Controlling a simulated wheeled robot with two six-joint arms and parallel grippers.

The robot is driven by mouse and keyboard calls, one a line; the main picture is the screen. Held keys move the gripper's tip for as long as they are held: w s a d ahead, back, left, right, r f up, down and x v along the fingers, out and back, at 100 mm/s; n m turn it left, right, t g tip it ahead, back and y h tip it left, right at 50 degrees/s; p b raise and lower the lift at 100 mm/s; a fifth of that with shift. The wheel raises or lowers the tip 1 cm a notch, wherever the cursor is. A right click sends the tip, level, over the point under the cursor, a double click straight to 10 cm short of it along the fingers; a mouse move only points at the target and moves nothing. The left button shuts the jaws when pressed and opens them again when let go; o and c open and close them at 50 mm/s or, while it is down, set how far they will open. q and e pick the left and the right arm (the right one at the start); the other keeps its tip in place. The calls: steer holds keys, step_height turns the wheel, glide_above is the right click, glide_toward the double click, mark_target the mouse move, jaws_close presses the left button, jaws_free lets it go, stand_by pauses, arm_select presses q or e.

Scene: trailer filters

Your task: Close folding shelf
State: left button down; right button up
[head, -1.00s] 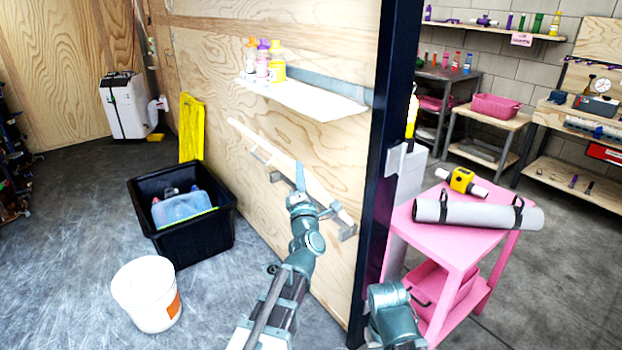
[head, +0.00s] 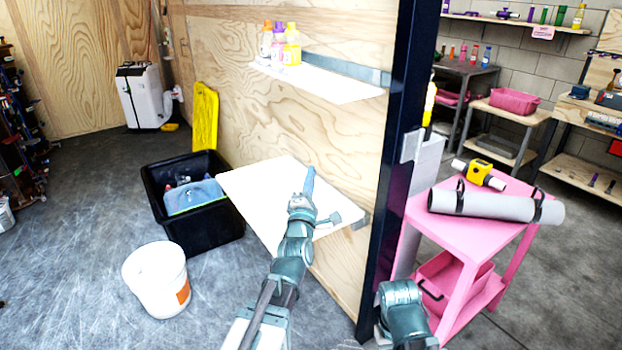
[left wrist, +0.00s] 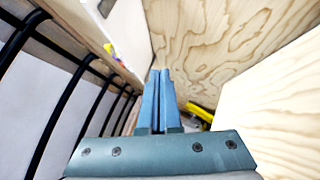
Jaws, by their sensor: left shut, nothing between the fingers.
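The white folding shelf (head: 255,192) sticks out from the plywood wall, below a fixed upper shelf. Its broad top face shows in the head view, and a grey bracket (head: 360,219) sits at its right end. My left gripper (head: 310,172) overlaps the shelf's right part in the head view; I cannot tell whether it touches it. Its blue fingers are shut together and empty, as the left wrist view (left wrist: 160,75) also shows. My arm hides part of the shelf's front edge. My right gripper is out of view.
The upper shelf (head: 340,88) holds several bottles. A black crate (head: 222,229) and a white bucket (head: 150,285) stand on the floor at left. A dark post (head: 402,140) and a pink cart (head: 475,230) stand at right.

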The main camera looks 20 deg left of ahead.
arm_select(q)
steer(key=w+d+r+p, duration=0.1)
steer(key=w+r+p, duration=0.2)
steer(key=w, duration=0.6)
steer(key=shift+w+d+r, duration=0.25)
steer(key=shift+d+r, duration=0.05)
steer(key=shift+r, duration=0.1)
steer(key=shift+f, duration=0.15)
stand_by(0.8)
steer(key=s+d+f+b, duration=0.2)
steer(key=f+b, duration=0.3)
steer(key=s+d+f+b, duration=0.2)
steer(key=d+f+b, duration=0.1)
steer(key=f+b, duration=0.2)
steer(key=shift+s+d+f+b, duration=0.15)
steer(key=shift+s+f+b, duration=0.15)
steer(key=shift+f+b, duration=0.1)
steer(key=shift+f, duration=0.1)
